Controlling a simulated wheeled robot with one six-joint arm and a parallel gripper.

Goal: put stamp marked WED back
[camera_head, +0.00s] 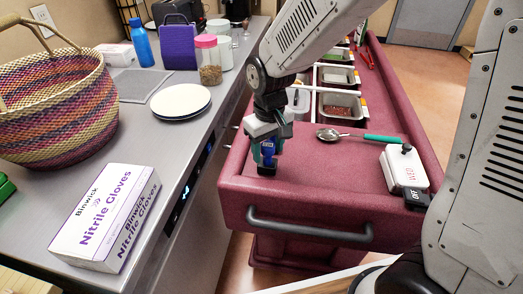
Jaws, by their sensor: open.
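A white block with red lettering that looks like WED (403,170) sits on the right part of the red cart top; a small black knob shows at its upper end. A black piece marked OFF (415,198) is at its near end; I cannot tell whether they are joined. My gripper (266,165) points down over the left part of the cart top, well left of the white block, and is open. Blue and teal parts show at its fingers; I cannot tell whether these are only the fingers or also something between them.
The red cart (330,190) has a raised rim and a grey handle (310,232). A ladle with a teal handle (383,139) lies behind the white block. Metal bins (341,107) stand farther back. The counter at left holds a glove box (105,220), basket (55,105) and plates (181,102).

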